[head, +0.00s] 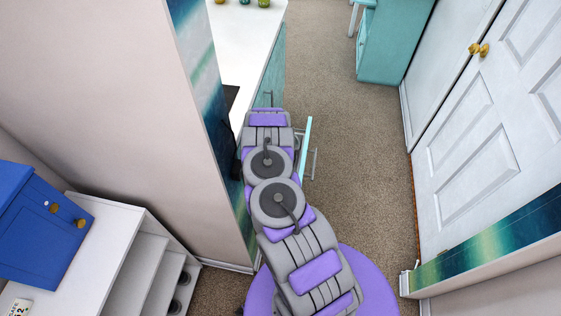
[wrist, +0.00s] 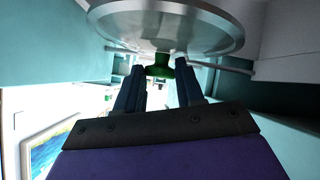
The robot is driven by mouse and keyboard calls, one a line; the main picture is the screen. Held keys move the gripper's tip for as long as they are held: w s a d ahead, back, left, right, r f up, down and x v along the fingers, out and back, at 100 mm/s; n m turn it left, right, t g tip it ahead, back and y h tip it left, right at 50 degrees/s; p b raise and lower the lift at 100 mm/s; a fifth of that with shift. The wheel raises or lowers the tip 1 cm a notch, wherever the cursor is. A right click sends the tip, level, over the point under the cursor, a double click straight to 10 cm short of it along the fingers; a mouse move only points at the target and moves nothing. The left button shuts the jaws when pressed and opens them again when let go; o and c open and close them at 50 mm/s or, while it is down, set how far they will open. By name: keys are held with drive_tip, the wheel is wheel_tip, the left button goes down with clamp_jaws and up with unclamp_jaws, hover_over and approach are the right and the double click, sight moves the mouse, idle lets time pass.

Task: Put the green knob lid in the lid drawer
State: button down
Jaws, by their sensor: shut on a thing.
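The green knob lid (wrist: 168,26) is a round metallic disc with a green knob (wrist: 160,72), at the top of the wrist view. My gripper (wrist: 161,78) is shut on the green knob, with one dark finger on each side. In the head view my arm hides the gripper and the lid. An open drawer with a teal front (head: 307,148) juts out from the counter beside my arm. My arm covers most of its inside, so I cannot tell how the lid sits relative to it.
A white counter (head: 245,35) with small coloured items (head: 264,3) stands beyond my arm. A wall panel (head: 212,110) is close on the left. Carpet (head: 365,140) is clear to the right, up to a white door (head: 495,130). A teal cabinet (head: 390,45) stands farther back.

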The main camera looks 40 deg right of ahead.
wheel_tip(320, 180, down, 9)
drive_tip(key=shift+f+b, duration=0.1)
drive_tip(key=shift+b, duration=1.05)
drive_tip(key=f, duration=0.2)
drive_tip(key=f+b, duration=0.1)
drive_tip(key=f, duration=0.1)
drive_tip(key=shift+s+d, duration=0.1)
drive_tip(key=shift+d, duration=0.1)
drive_tip(key=c, duration=0.7)
unclamp_jaws()
drive_tip(key=shift+a, duration=0.1)
drive_tip(key=p+v, duration=0.2)
drive_tip(key=v, duration=0.4)
drive_tip(key=shift+r, duration=0.3)
drive_tip(key=shift+s+a+r, duration=0.25)
drive_tip(key=shift+s+a, duration=0.1)
drive_tip(key=shift+a, duration=0.1)
drive_tip(key=shift+r, duration=0.1)
